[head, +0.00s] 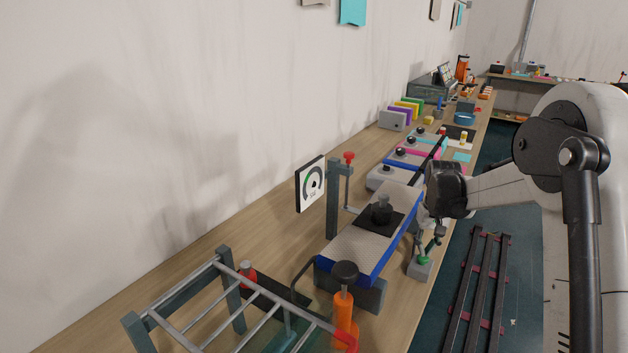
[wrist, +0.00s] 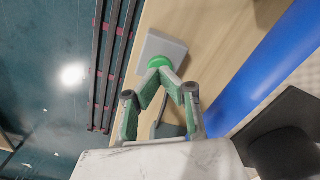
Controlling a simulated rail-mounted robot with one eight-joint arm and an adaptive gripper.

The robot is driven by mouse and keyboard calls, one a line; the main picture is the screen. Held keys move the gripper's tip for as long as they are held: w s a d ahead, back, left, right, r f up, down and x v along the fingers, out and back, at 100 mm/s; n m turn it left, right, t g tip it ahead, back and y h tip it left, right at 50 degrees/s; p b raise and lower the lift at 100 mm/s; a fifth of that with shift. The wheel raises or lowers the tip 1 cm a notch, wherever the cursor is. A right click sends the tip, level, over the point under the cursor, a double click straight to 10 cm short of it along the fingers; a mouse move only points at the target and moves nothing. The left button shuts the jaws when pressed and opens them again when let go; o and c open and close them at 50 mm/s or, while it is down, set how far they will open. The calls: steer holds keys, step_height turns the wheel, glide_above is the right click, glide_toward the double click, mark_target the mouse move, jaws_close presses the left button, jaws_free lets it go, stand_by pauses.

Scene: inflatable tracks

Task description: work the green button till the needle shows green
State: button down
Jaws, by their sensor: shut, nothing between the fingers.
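The green button (head: 424,260) sits on a small grey box (head: 418,271) at the table's front edge, right of the blue-edged inflatable track (head: 350,246). My gripper (head: 429,249) is shut and empty, pointing down right over the button. In the wrist view, its fingertips (wrist: 160,72) meet at the green button (wrist: 158,62) and partly cover it, with the grey box (wrist: 163,46) around it. I cannot tell whether the tips press it.
A black block with a knob (head: 381,212) rests on the track. An orange pump-like handle (head: 343,310) and a metal rail frame (head: 222,290) stand in front. Grey boxes (head: 395,177) and coloured panels line the table farther back. Dark rails (head: 480,290) lie on the floor.

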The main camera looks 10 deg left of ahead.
step_height(320, 180, up, 8)
steer(key=p, duration=0.3)
steer(key=shift+r, duration=0.15)
stand_by(0.5)
steer(key=s+r+t+b, duration=0.1)
steer(key=s+r+t, duration=0.1)
steer(key=s+r, duration=0.55)
steer(key=s+r+t+b, duration=0.1)
steer(key=s+r, duration=0.4)
steer(key=s, duration=0.5)
steer(key=s+f+t+b, duration=0.1)
steer(key=s+f+t, duration=0.1)
steer(key=s, duration=0.8)
steer(key=s+f+m+t+b, duration=0.1)
steer(key=s+f+t, duration=0.1)
steer(key=s, duration=0.8)
steer(key=shift+s+f, duration=0.3)
